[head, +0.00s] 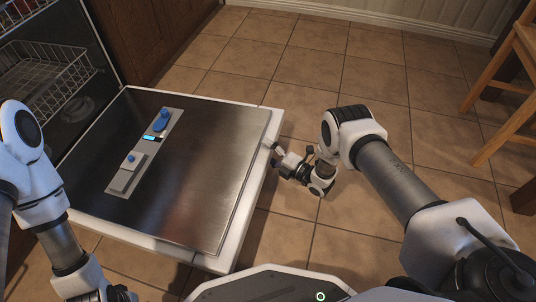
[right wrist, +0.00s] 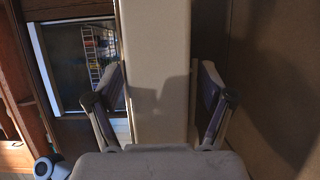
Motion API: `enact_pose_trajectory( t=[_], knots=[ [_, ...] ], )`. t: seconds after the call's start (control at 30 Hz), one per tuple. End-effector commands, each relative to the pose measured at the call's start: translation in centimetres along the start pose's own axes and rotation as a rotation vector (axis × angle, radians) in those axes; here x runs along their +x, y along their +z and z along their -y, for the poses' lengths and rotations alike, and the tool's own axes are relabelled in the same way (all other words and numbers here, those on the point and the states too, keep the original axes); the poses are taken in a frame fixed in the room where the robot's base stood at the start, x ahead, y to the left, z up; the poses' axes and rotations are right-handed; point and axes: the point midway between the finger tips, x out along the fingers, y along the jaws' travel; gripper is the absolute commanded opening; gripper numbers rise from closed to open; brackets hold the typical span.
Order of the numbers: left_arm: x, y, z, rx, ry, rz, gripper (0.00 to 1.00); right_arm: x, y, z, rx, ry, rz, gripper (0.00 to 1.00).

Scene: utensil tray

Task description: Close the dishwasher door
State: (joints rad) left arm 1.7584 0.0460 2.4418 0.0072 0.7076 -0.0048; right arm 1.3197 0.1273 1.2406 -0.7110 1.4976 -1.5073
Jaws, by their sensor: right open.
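The dishwasher door (head: 215,170) lies folded down flat and wide open, its steel inner face up, with a white rim. A detergent dispenser (head: 150,145) with blue parts is on it. My right gripper (head: 269,146) is at the door's right edge in the head view. In the right wrist view the gripper (right wrist: 158,88) is open, its fingers on either side of the pale door edge (right wrist: 157,50). I cannot tell whether they touch it. My left arm is at the lower left; its gripper is out of frame.
The dishwasher's dark interior with a wire rack (head: 45,75) is at upper left, beside a brown wooden cabinet (head: 140,35). A wooden chair (head: 510,90) stands at the right. The tiled floor (head: 350,60) beyond the door is clear.

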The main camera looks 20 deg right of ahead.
Motion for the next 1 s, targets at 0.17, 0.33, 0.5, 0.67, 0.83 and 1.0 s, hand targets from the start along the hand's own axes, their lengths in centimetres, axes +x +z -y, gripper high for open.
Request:
enact_pose_trajectory(
  t=[0.17, 0.33, 0.5, 0.67, 0.83, 1.0],
  knots=[
    [-0.1, 0.0, 0.0, 0.0, 0.0, -0.001, 0.4, 0.0, 0.0, -0.1, 0.0, 0.0, 0.0, 0.81],
    [-0.1, 0.0, 0.0, 0.0, 0.0, -0.001, 0.4, 0.0, 0.0, -0.1, 0.0, -0.001, 0.0, 0.25],
    [-0.1, 0.0, 0.0, 0.0, 0.0, -0.001, 0.4, 0.1, -0.1, -0.1, -0.001, 0.0, -0.002, 0.0],
    [-0.7, 0.1, 0.0, -0.001, 0.0, 0.003, 0.4, 0.1, -0.1, -0.7, -0.003, -0.004, -0.003, 0.0],
    [-2.9, 0.5, 0.0, -0.006, 0.002, 0.014, 0.4, 0.1, -0.1, -2.9, -0.013, -0.024, -0.004, 0.0],
    [-6.6, 0.6, -0.1, -0.001, 0.003, 0.02, 0.4, 0.2, -0.1, -6.9, -0.031, -0.066, -0.006, 0.0]
  ],
)
